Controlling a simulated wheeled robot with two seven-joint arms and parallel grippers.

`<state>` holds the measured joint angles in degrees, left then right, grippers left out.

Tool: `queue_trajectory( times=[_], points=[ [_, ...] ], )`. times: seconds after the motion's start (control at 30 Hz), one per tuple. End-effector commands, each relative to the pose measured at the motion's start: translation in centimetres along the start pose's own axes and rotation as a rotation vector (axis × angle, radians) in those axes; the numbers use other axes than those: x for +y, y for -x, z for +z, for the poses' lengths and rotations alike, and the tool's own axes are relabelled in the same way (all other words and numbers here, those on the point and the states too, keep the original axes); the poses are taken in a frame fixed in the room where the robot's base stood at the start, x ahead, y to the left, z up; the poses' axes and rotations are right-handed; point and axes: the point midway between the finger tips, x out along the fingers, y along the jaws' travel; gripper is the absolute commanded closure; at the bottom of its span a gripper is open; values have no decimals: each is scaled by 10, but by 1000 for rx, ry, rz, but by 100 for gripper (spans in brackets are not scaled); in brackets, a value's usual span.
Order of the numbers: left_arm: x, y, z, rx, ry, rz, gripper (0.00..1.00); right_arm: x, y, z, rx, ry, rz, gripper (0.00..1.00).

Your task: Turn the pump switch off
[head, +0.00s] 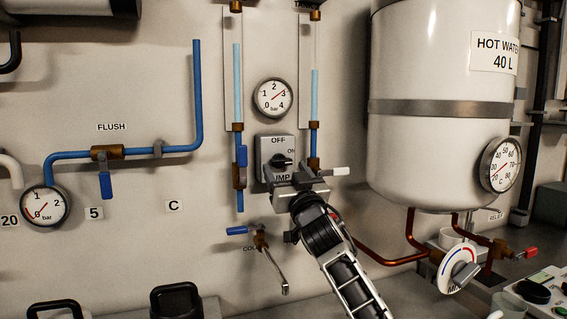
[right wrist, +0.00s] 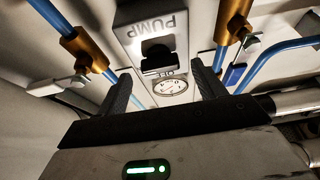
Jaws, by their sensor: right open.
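The pump switch is a grey box (head: 265,144) on the wall, marked OFF at the top, ON at the right and PUMP below. Its black knob (head: 281,160) seems to lie sideways toward ON, though its exact angle is hard to tell. My right gripper (head: 288,174) is just below and in front of the box, partly covering the PUMP label. In the right wrist view the switch box (right wrist: 174,42) appears upside down beyond the open, empty fingers (right wrist: 163,84). The knob (right wrist: 157,54) looks apart from both fingers. My left gripper is not in view.
Blue pipes with valves flank the switch: a blue lever (head: 242,158) at left, a white lever (head: 335,171) at right. A pressure gauge (head: 272,98) sits above. A blue-handled tap (head: 259,238) is below, and a white hot water tank (head: 440,140) stands at right.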

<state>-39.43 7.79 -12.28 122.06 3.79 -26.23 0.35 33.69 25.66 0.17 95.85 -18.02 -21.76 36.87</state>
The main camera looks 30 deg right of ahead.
Motion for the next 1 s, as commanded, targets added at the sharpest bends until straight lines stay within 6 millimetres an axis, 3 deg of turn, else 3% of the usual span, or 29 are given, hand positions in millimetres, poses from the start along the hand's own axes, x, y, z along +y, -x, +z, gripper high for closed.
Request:
queue_trajectory(
  times=[0.2, 0.53, 0.57, 0.7, 1.0],
  points=[
    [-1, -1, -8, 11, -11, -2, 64, 0, -22, 0, 0, -1, 0, 31],
    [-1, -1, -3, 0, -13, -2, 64, 0, -25, 0, 0, 0, -1, 31],
    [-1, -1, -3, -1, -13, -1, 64, 0, -25, 0, 0, 0, -1, 36],
    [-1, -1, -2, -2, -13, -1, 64, 0, -25, 0, 0, 0, -1, 75],
    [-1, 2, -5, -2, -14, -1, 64, 0, -25, 0, -1, 19, -8, 76]
  ],
)
